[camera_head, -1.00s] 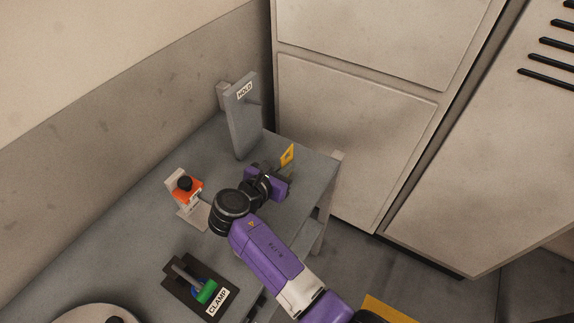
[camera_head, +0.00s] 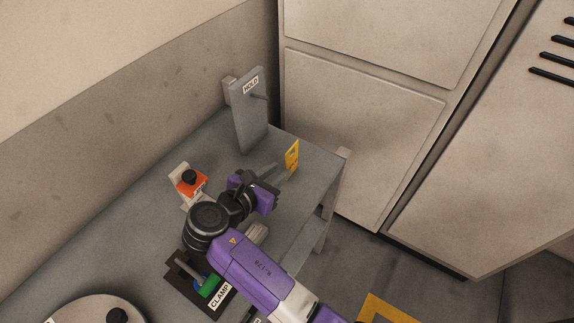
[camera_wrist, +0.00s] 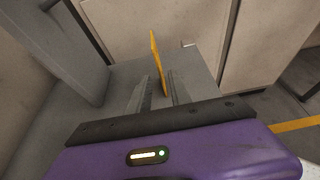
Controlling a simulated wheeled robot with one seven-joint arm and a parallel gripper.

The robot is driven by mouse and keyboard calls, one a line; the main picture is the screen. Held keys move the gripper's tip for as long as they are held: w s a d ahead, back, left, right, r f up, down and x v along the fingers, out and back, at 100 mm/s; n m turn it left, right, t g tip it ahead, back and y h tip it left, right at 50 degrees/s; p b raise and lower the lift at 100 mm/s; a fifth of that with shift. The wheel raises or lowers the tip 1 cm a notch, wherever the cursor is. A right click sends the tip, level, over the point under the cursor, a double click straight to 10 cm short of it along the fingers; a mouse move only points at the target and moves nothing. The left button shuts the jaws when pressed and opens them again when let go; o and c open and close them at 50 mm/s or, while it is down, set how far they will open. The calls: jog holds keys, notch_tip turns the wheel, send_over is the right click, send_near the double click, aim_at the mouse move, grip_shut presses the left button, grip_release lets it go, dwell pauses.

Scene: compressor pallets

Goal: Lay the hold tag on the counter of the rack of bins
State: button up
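The hold tag is a thin yellow plate (camera_head: 292,155), upright near the table's right back corner. In the wrist view the tag (camera_wrist: 157,62) shows almost edge-on, ahead of and between the finger lines, nearer the right finger. My gripper (camera_head: 274,171) is open, and a gap shows between its fingers in the wrist view (camera_wrist: 161,88). I cannot tell whether a fingertip touches the tag, or what supports its lower end. A grey post labelled HOLD (camera_head: 248,120) stands behind, with a bare peg. No rack of bins is recognisable in view.
The grey table (camera_head: 130,210) also carries an orange-and-black device (camera_head: 188,181) on a pale bracket and a green-and-blue clamp (camera_head: 208,287) on a dark base labelled CLAMP. A round pale object (camera_head: 85,310) sits at front left. Pale cabinets (camera_head: 360,130) stand behind.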

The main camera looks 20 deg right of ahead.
jog(key=shift+v, duration=2.2)
